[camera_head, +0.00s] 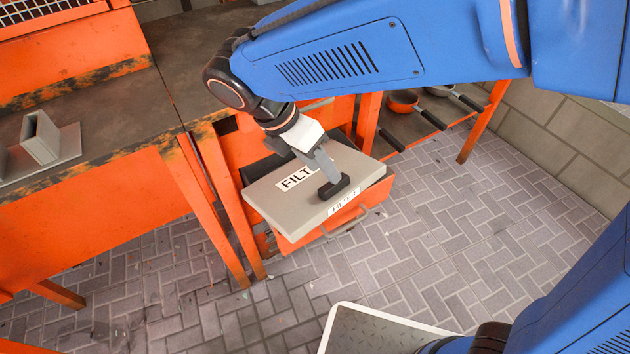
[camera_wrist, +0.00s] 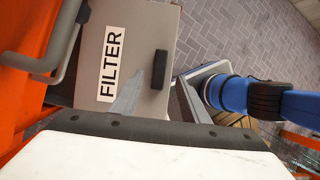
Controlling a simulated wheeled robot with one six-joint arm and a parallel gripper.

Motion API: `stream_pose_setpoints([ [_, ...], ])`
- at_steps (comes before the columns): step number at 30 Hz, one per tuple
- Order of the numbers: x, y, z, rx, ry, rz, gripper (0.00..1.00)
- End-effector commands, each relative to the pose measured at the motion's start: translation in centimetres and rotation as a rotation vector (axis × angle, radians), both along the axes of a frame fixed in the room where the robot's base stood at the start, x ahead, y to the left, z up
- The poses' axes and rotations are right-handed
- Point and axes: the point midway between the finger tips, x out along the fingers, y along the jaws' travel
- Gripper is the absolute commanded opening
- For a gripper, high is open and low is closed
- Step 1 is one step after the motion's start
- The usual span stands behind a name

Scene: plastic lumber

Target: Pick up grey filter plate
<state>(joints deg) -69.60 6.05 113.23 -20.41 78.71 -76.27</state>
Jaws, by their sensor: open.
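The grey filter plate (camera_head: 285,212) is a flat grey block with a white FILTER label on top. I cannot tell whether the pad touches the plate.
An orange workbench (camera_head: 100,210) with a dark top stands at left, holding a grey metal bracket (camera_head: 42,138). Pans (camera_head: 403,102) with dark handles lie on a low shelf behind right. A grey handle (camera_wrist: 65,50) is close at left in the wrist view. The brick floor at right is clear.

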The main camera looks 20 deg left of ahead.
Motion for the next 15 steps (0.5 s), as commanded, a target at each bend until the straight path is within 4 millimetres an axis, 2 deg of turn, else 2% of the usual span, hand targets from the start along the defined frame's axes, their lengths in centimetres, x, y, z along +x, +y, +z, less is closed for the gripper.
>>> stream_pose_setpoints([
  [7,0.3,-0.6,-1.4,-0.001,0.0,0.0,0.41],
  [15,1.1,-1.8,-4.6,-0.002,0.0,-0.001,0.41],
])
